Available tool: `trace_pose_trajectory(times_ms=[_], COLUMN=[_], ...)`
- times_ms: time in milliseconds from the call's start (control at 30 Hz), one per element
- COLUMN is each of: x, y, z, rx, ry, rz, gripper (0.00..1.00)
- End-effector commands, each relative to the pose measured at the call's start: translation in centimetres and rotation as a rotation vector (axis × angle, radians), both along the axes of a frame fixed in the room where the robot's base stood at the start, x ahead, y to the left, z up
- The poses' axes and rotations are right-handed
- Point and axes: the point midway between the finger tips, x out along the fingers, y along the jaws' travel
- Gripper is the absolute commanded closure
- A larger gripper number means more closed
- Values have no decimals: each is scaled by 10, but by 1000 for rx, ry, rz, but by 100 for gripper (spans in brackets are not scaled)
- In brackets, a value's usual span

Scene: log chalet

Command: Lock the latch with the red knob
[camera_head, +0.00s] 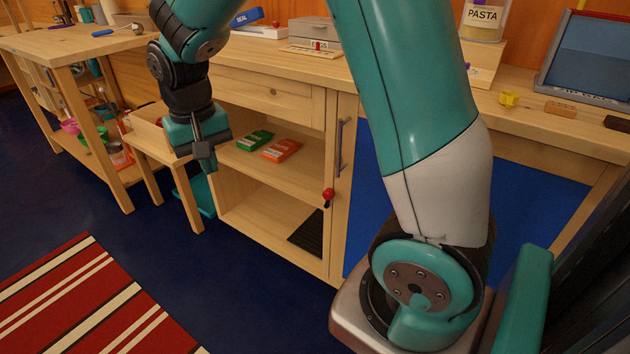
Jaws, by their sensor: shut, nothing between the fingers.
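The red knob (328,194) sits on a short dark latch at the right edge of the open cabinet front, below a dark vertical handle (340,146). The latch is small here, so its exact angle is hard to read. My gripper (209,166) is shut and empty, pointing down. In the picture it is well to the left of the red knob and a little higher, near the cabinet's left side. Nothing touches the knob.
The cabinet shelf (240,160) holds a green packet (255,140) and an orange packet (281,150). A small wooden table (146,150) stands left of the cabinet, close to my gripper. A striped rug (90,300) lies on the blue floor. The space before the cabinet is clear.

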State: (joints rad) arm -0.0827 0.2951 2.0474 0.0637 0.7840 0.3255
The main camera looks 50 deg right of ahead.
Motion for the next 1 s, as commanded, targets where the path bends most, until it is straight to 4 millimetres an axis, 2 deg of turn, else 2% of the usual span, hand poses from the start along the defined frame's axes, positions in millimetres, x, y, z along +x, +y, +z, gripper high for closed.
trace_pose_trajectory(times_ms=[33, 100, 200, 300, 400, 500, 600, 1000], x=[24, 50, 72, 79, 76, 70, 66, 64], y=[-27, -67, -122, -169, -204, -225, -236, -240], z=[-10, -30, -61, -91, -116, -133, -142, -146], rx=[-58, -146, -271, -389, -486, -553, -591, -603], ry=[27, 44, 65, 76, 79, 80, 77, 76], rz=[-136, -333, -601, -833, -1012, -1130, -1195, -1213], gripper=[100, 100, 100, 100, 100, 100, 100, 100])
